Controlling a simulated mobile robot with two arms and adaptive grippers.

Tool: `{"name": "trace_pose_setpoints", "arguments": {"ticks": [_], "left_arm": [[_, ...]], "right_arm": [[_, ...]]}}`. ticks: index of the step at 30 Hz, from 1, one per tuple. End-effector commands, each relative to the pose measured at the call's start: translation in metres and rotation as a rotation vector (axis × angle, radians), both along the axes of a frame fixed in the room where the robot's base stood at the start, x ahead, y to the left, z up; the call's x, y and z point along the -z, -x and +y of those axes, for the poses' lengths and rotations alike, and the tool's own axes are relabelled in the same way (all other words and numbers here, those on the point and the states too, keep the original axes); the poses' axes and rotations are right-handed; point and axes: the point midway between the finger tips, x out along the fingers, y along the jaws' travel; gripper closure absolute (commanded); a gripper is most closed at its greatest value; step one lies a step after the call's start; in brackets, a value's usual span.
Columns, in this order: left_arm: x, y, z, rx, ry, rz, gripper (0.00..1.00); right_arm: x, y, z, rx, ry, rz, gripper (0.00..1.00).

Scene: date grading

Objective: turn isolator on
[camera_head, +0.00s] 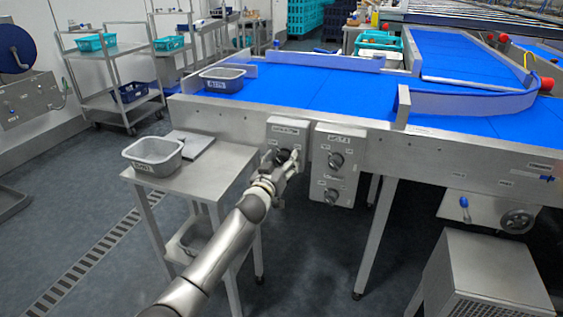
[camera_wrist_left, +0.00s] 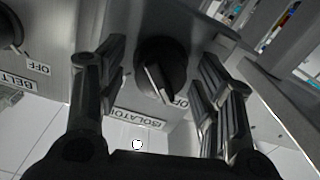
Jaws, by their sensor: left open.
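The isolator switch (camera_wrist_left: 160,70) is a round black rotary knob with a light-edged grip bar, on a grey box (camera_head: 287,128) fixed to the conveyor's side. In the left wrist view, its bar slants to the lower right, towards a partly hidden label (camera_wrist_left: 182,102) reading "OF". An "ISOLATOR" label (camera_wrist_left: 139,120) shows upside down below it. My left gripper (camera_head: 283,162) is open in front of the knob, one finger on each side. Gaps show between fingers and knob in the wrist view. In the head view, the gripper partly hides the knob. My right gripper is not in view.
A second box (camera_head: 337,148) with two knobs stands just right of the isolator box. A steel side table (camera_head: 200,172) with a grey tub (camera_head: 153,155) stands left of my arm. The blue conveyor (camera_head: 310,88) runs above the boxes.

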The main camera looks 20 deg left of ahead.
Motion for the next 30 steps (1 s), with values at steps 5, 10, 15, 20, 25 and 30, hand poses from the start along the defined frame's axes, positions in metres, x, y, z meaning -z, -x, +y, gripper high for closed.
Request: {"name": "trace_pose_setpoints", "arguments": {"ticks": [5, 10, 15, 20, 25, 30], "left_arm": [[0.0, 0.0, 0.0, 0.0, 0.0, 0.0, 0.57], [0.0, 0.0, 0.0, 0.0, 0.0, 0.0, 0.79], [0.0, 0.0, 0.0, 0.0, -0.003, 0.0, 0.86], [0.0, 0.0, 0.0, 0.0, -0.029, -0.001, 0.86], [0.0, 0.0, 0.0, -0.001, -0.107, -0.003, 0.86], [0.0, 0.0, 0.0, -0.001, -0.235, -0.007, 0.86]], "right_arm": [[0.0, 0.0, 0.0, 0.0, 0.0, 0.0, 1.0], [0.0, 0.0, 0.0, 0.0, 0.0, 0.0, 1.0], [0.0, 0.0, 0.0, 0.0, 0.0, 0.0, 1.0], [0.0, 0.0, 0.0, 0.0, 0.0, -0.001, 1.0], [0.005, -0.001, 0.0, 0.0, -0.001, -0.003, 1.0], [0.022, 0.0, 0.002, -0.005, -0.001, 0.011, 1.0]]}}
